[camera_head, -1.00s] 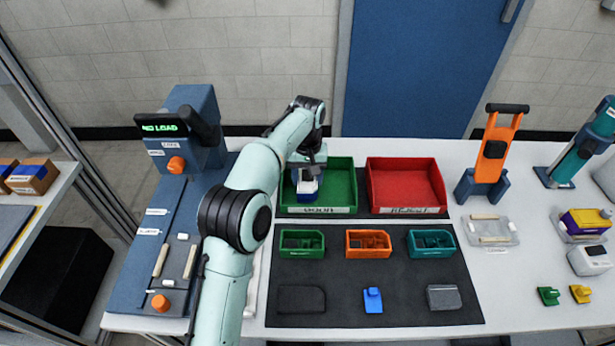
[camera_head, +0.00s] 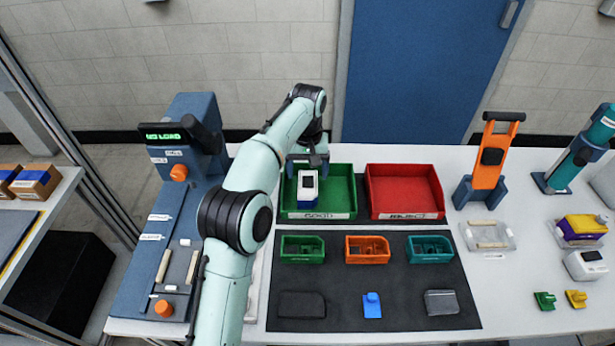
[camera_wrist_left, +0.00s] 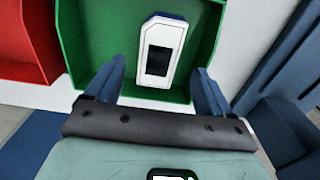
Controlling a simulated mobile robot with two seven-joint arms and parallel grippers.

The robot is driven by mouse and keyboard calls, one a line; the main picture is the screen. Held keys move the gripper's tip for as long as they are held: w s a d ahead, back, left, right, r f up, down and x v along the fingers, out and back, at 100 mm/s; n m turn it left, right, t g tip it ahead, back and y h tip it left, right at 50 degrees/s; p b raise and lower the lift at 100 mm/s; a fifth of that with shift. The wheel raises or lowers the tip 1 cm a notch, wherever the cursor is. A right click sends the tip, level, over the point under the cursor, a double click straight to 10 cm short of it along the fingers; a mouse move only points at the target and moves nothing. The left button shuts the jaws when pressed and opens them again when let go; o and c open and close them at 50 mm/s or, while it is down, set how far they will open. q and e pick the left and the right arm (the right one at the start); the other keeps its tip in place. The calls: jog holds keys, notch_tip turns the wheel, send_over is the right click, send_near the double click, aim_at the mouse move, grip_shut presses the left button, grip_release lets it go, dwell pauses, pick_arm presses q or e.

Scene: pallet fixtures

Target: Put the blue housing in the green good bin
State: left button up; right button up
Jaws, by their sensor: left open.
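The blue housing (camera_head: 308,188), with a white top and a dark window, is inside the green good bin (camera_head: 344,190), towards its left front. In the left wrist view the housing (camera_wrist_left: 163,48) lies inside the green bin (camera_wrist_left: 98,38), near the bin wall closest to the gripper. My left gripper (camera_head: 306,160) is just behind and above the housing. In the left wrist view its two blue fingers (camera_wrist_left: 158,82) are spread wide, with nothing held between them. My right gripper is not in view.
A red reject bin (camera_head: 405,190) stands right of the green bin. A dark mat (camera_head: 340,280) in front holds small green, orange and teal trays. A blue load station (camera_head: 185,130) stands left, and an orange stand (camera_head: 490,160) stands right.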

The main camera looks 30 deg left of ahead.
pick_arm(q)
notch_tip(320, 180, up, 7)
jog(key=p, duration=0.2)
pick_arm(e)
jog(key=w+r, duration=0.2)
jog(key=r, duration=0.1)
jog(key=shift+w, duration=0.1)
pick_arm(q)
jog(key=shift+f, duration=0.1)
